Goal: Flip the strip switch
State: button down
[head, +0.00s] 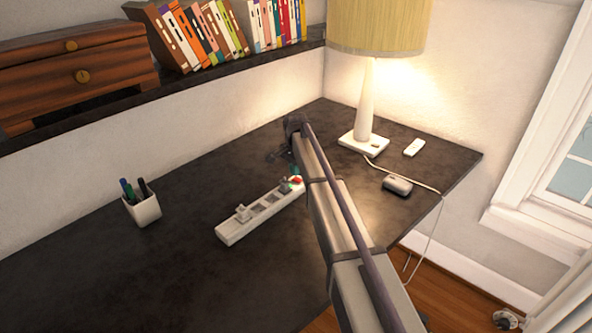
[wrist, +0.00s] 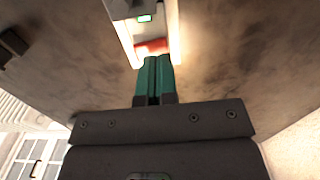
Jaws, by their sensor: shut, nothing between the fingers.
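The white power strip (head: 232,232) lies diagonally on the dark desk, with plugs in some of its sockets. Its red switch (head: 297,180) is at the end near my arm, and it also shows in the wrist view (wrist: 152,46). My gripper (wrist: 157,60) has teal fingers pressed together with nothing between them. In the wrist view the fingertips are right at the switch's near edge; I cannot tell whether they touch it. In the head view my arm partly hides the fingers and that end of the strip.
A lit lamp (head: 365,105) stands at the back right, near a small white object (head: 414,147) and a grey device (head: 397,186). A pen cup (head: 143,208) stands at the left. A shelf with books and drawers runs behind. The front left desk is clear.

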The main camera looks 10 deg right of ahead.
notch_tip(320, 180, up, 12)
jog(key=w+a+p, duration=0.1)
jog(key=p, duration=1)
jog(key=shift+w+r, duration=0.2)
jog(key=shift+w, duration=0.05)
jog(key=shift+a, duration=0.1)
